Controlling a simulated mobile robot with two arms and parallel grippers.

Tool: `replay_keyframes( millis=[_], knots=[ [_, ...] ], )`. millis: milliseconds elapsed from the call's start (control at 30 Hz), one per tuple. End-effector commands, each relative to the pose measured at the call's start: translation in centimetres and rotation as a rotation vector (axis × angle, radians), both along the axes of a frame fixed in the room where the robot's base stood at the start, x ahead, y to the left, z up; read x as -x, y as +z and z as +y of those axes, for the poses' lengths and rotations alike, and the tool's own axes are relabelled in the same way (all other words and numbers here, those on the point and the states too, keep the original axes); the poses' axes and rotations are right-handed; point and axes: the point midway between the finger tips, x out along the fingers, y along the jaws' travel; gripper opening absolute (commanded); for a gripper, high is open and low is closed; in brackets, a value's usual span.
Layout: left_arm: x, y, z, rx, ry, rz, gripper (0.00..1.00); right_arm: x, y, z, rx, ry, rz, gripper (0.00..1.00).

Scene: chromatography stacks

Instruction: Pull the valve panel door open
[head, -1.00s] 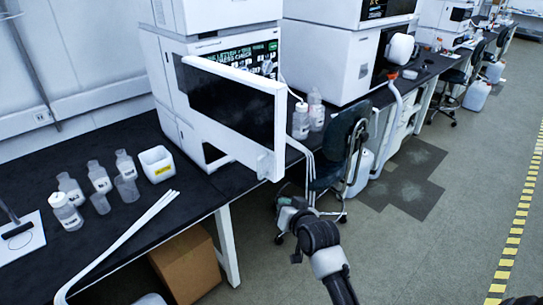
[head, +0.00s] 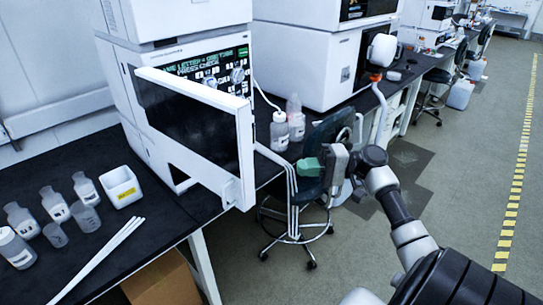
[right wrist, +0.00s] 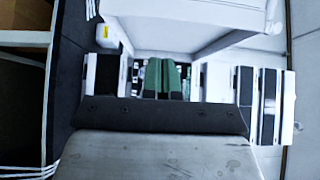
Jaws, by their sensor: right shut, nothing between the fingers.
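The valve panel door (head: 190,122) is a dark panel in a white frame on the white bench instrument (head: 160,60). It stands swung out from the instrument front, its free edge jutting past the bench's front edge. A white block (head: 230,192) sits at its lower free corner. My right gripper (head: 306,168), with green fingers, is right of the door's free edge in the head view, apart from it in the picture. In the right wrist view the green fingers (right wrist: 166,78) are together and empty. My left gripper is not in view.
Bottles (head: 55,205), a white tub (head: 121,186) and white rods (head: 97,262) lie on the black bench at left. Two bottles (head: 288,125) stand behind the door. A dark stool (head: 300,215) stands close by my right gripper. The floor at right is clear.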

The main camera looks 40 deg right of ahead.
Motion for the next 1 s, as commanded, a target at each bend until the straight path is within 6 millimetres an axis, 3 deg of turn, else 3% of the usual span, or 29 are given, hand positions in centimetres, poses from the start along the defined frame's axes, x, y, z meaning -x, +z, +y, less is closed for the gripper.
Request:
replay_keyframes(
  millis=[467, 700, 1000],
  knots=[
    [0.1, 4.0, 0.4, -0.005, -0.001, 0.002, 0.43, -5.4, 0.5, 7.8, -0.002, 0.001, -0.002, 0.0],
    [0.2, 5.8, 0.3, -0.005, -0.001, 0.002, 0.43, -4.9, 0.3, 10.9, 0.001, -0.001, 0.001, 0.0],
    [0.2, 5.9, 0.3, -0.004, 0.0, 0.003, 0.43, -4.7, 0.0, 11.7, 0.002, -0.002, -0.001, 0.0]
  ],
)
